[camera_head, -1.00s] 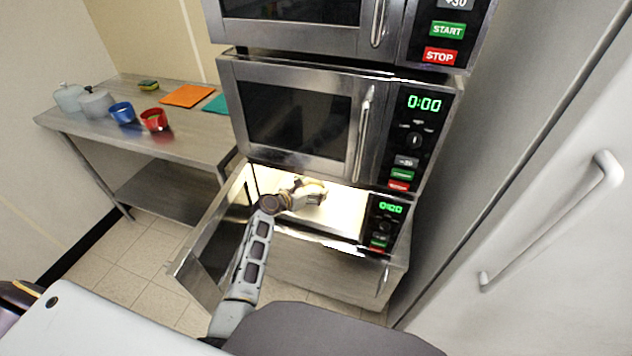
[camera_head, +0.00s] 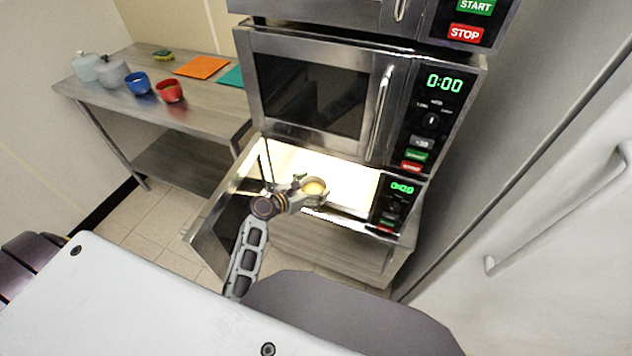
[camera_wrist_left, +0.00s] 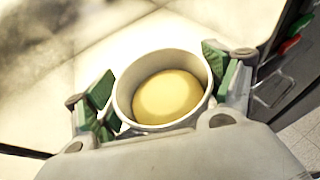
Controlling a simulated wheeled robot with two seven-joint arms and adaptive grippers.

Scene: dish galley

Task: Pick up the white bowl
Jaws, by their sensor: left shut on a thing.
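The white bowl (camera_head: 314,187) holds something pale yellow and is at the mouth of the lowest microwave, whose door is open. In the left wrist view the white bowl (camera_wrist_left: 120,97) sits between the green-padded fingers. My left gripper (camera_head: 306,190) is shut on it, with a finger on each side; it also shows in the left wrist view (camera_wrist_left: 160,92). The bowl looks roughly upright. Its underside is hidden. My right gripper is not in view.
The open microwave door (camera_head: 222,222) stands left of my left arm. Another microwave (camera_head: 312,95), closed, is right above. A white door with a handle (camera_head: 560,222) is at the right.

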